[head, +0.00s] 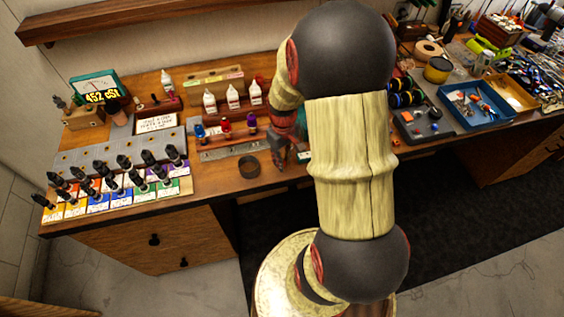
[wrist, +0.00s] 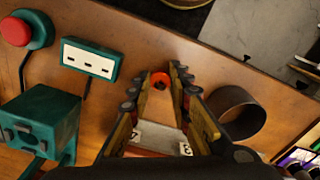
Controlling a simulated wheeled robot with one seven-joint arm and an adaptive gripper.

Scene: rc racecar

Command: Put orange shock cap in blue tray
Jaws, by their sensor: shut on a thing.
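My gripper (wrist: 161,70) is shut on the orange shock cap (wrist: 159,79), a small orange ring between its fingertips in the wrist view. In the head view my gripper (head: 279,160) hangs over the front part of the workbench, just right of a dark ring; the cap cannot be made out there. The blue tray (head: 492,124) is on the bench at the right in the head view, with small parts inside. It is well apart from my gripper, on the other side of my arm.
The dark ring (wrist: 235,113) stands close beside my gripper. A teal box (wrist: 40,125), a white-faced teal block (wrist: 88,60) and a red button (wrist: 15,31) lie left in the wrist view. Several dropper bottles (head: 120,175) fill the bench's left. Dark jars (head: 405,97) stand left of the tray.

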